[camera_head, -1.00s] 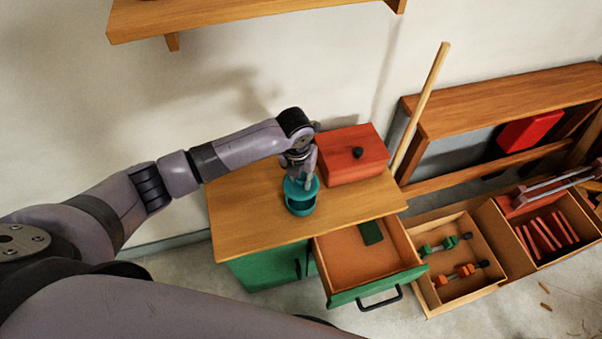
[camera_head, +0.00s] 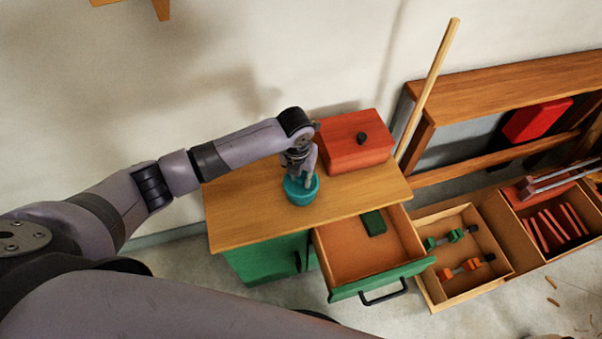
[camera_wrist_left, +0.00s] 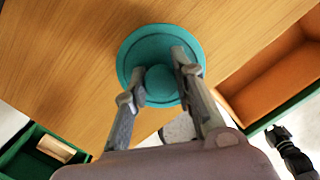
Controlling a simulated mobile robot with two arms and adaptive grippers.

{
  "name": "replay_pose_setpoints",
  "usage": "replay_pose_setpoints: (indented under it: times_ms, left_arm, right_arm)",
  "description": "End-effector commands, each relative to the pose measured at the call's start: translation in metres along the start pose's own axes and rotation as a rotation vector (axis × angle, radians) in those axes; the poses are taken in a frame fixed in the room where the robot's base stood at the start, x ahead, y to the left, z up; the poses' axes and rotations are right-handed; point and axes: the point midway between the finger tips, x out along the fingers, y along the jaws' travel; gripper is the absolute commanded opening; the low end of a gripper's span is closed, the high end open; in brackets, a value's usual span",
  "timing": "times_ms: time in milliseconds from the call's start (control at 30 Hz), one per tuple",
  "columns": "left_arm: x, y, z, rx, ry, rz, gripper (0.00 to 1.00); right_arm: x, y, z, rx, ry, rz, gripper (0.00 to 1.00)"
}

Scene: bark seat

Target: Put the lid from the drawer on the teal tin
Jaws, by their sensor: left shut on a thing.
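The teal lid (camera_wrist_left: 130,58) is a round disc with a knob, seen from above in the left wrist view. My left gripper (camera_wrist_left: 158,68) is shut on its knob. In the head view the lid (camera_head: 290,187) is at the top of the teal tin (camera_head: 300,201), with no clear gap between them. The tin stands upright on the wooden top of the green cabinet. My left gripper (camera_head: 302,180) comes down over it and hides part of the lid. In the wrist view the lid hides the tin. The drawer (camera_head: 345,262) is open.
A red box (camera_head: 352,155) with a dark knob stands behind the tin, to the right. A green block (camera_head: 374,223) lies in the drawer. Open crates (camera_head: 440,292) with tools stand to the right on the floor. A wooden pole (camera_head: 428,85) leans on the wall.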

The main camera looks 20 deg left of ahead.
Motion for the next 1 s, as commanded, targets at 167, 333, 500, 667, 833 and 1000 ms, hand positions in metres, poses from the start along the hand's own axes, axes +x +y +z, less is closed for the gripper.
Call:
replay_pose_setpoints:
  times_ms: [167,333,500,667,833,1000]
  left_arm:
    - [-0.0001,-0.0001,0.0,0.0,0.0,0.0,0.01]
    - [-0.0005,0.0001,0.0,0.0,0.0,0.0,0.01]
    - [-0.0011,0.0003,-0.0001,0.0,0.0,0.001,0.01]
    - [-0.0009,0.0004,-0.0004,0.0,0.001,0.001,0.01]
    - [-0.0001,0.0004,-0.0004,0.0,0.0,0.001,0.01]
    - [0.0,0.0004,-0.0004,0.0,0.0,0.0,0.01]
  right_arm:
    - [-0.0001,-0.0002,0.0,0.0,0.0,0.0,0.0]
    - [-0.001,-0.0002,-0.0001,0.0,0.0,0.0,0.0]
    - [-0.0043,-0.0002,-0.0004,0.0,0.0,0.0,0.0]
    - [-0.0066,-0.0002,-0.0006,0.0,0.001,0.0,0.0]
    - [-0.0063,-0.0002,-0.0006,0.0,0.001,0.0,0.0]
    - [-0.0061,-0.0003,-0.0005,0.0,0.0,0.0,0.0]
